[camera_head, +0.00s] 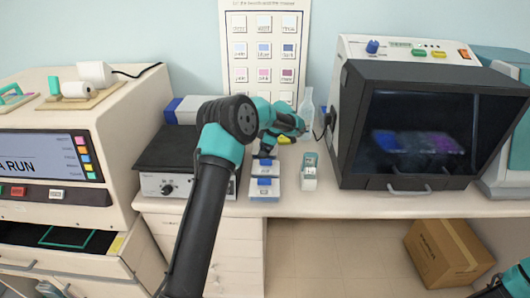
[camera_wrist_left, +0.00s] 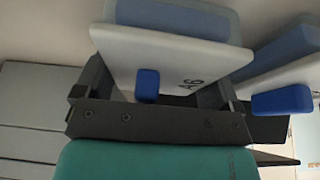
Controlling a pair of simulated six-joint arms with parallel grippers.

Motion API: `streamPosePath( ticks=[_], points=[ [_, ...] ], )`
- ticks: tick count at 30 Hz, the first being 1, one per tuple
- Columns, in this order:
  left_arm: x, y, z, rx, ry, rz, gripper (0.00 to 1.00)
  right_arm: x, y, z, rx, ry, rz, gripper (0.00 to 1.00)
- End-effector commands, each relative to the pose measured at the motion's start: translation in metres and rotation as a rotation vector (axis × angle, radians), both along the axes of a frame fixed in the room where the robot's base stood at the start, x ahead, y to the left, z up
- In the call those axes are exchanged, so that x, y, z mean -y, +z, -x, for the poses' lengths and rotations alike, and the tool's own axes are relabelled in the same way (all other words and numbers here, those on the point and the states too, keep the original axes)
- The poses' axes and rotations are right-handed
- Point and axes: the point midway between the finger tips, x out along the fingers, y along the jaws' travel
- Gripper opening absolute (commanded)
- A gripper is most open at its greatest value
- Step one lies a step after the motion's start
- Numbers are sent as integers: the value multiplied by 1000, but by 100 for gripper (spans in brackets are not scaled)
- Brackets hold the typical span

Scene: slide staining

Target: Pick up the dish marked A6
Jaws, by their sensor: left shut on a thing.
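The dish marked A6 (camera_wrist_left: 160,55) is a white, flat-lidded dish with a blue knob and a bluish body, tilted in the left wrist view. My left gripper (camera_wrist_left: 160,105) is shut on it, with dark fingers at either side of the knob end. In the head view, my left gripper (camera_head: 264,157) is at the rear dish (camera_head: 266,170) on the bench; the A6 mark is too small to read there. I cannot tell whether the dish is clear of the bench.
Another blue-knobbed dish (camera_head: 264,190) stands just in front; a white-and-green container (camera_head: 309,172) is to the right. A hotplate (camera_head: 160,184) is left, and a dark-windowed cabinet (camera_head: 425,130) right. The bench front (camera_head: 370,203) between container and cabinet is clear.

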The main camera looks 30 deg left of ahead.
Motion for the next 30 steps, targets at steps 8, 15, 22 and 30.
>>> streamPosePath(
  ticks=[8, 15, 22, 30],
  points=[
    [0, 6, 0, 2, 0, -1, 60, 0, 0, 0, 0, 0, 0, 43],
    [0, 38, -1, 3, 1, -1, 60, 0, 0, 0, 0, 0, 0, 43],
    [0, 79, -1, 4, 1, -1, 60, 0, 0, 0, 0, 0, 0, 43],
    [0, 101, 0, 2, -1, -1, 60, 0, 0, 0, 0, 0, 0, 43]
  ],
)
